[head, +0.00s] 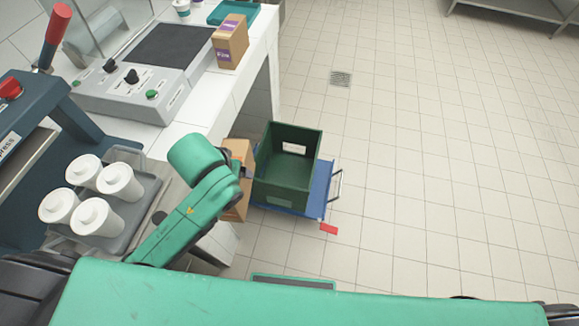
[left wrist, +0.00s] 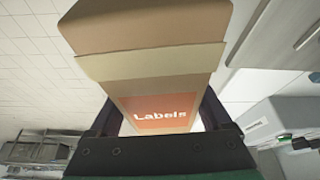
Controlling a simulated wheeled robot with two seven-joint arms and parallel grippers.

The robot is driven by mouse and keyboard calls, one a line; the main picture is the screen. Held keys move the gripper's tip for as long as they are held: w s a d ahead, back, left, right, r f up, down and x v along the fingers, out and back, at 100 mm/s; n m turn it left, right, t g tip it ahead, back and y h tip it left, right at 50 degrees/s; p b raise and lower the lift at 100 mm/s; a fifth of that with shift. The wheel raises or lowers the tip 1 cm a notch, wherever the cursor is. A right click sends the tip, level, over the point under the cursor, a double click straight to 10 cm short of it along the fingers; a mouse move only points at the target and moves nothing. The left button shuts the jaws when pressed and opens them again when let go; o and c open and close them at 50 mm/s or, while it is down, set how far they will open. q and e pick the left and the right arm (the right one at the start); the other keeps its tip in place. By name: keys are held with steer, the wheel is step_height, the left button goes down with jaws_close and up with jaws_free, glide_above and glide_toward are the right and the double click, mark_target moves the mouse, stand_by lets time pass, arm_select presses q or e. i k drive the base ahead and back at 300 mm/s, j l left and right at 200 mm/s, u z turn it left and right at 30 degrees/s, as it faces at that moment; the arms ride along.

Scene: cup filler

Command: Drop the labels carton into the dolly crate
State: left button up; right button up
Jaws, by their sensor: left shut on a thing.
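The labels carton is a brown box with an orange "Labels" panel, seen close up in the left wrist view (left wrist: 150,70). In the head view the carton (head: 238,152) shows just left of the crate, partly hidden behind my left arm. My left gripper (left wrist: 155,125) is shut on the carton, one dark finger on each side. In the head view my left gripper (head: 246,172) is mostly hidden by the wrist. The dolly crate (head: 288,180) is dark green, open-topped and looks empty. It stands on a blue dolly (head: 322,186). My right gripper is not in view.
The white counter (head: 215,90) edge runs left of the crate. On it are a brown box with purple labels (head: 231,42) and a grey control panel (head: 165,85). Several white lidded cups stand on a grey tray (head: 140,200). The tiled floor at right is clear.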

mark_target(284, 179)
steer(key=i+l, duration=0.3)
steer(key=l, duration=0.15)
steer(key=i+l, duration=0.3)
steer(key=l, duration=0.15)
